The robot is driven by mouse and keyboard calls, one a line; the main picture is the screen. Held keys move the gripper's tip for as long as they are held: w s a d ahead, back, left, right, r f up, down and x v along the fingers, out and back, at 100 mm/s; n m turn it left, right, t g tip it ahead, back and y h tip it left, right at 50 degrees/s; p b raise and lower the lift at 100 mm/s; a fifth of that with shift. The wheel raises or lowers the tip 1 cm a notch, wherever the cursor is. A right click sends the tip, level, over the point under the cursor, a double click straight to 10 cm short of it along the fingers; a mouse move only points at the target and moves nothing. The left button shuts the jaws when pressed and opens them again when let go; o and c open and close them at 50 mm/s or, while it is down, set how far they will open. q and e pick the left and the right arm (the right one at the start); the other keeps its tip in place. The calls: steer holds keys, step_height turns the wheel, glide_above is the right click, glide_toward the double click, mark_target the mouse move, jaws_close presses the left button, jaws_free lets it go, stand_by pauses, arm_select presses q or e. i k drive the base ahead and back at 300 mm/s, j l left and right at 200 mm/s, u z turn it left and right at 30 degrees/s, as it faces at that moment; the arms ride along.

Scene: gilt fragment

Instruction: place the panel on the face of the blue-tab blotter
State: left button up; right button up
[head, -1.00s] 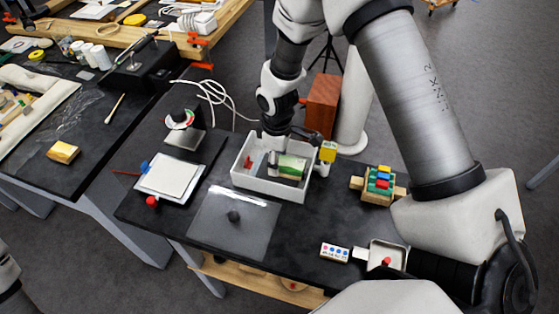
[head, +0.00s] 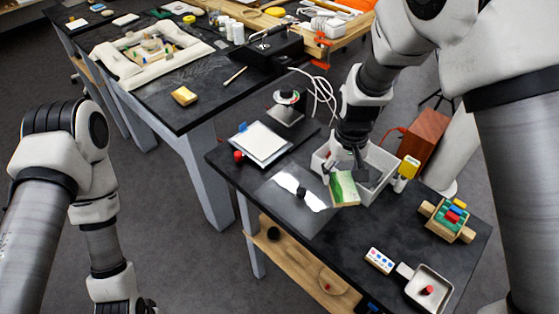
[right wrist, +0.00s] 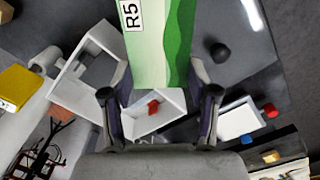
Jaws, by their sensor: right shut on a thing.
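The panel (head: 344,190) is a flat block with a green face and a cream edge. My right gripper (head: 347,168) is shut on it and holds it above the front side of the white bin. In the right wrist view the panel (right wrist: 158,40) shows a wavy green face and an "R5" label, between the fingers of my gripper (right wrist: 160,85). The blue-tab blotter (head: 262,145) is a white pad on the table, left of the panel; its blue tab (head: 243,127) is at the back left. It shows too in the right wrist view (right wrist: 236,123). Its face looks bare. My left gripper is out of frame.
The white bin (head: 376,185) is under my right gripper, with a red piece inside (right wrist: 153,107). A glossy grey sheet with a black knob (head: 301,193) lies between bin and blotter. A yellow-topped item (head: 407,168) stands right of the bin.

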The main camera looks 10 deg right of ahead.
mark_target(260, 141)
steer(key=j+z, duration=0.1)
steer(key=z, duration=0.3)
steer(key=j+z, duration=0.15)
steer(key=z, duration=0.25)
steer(key=j+z, duration=0.1)
steer(key=z, duration=0.35)
steer(key=i+j, duration=0.1)
steer(key=j, duration=1.05)
steer(key=i+j, duration=0.15)
steer(key=j, duration=0.4)
steer(key=i+j, duration=0.1)
steer(key=j, duration=0.5)
steer(key=i+j, duration=0.1)
steer(key=j, duration=1)
steer(key=i+u, duration=0.05)
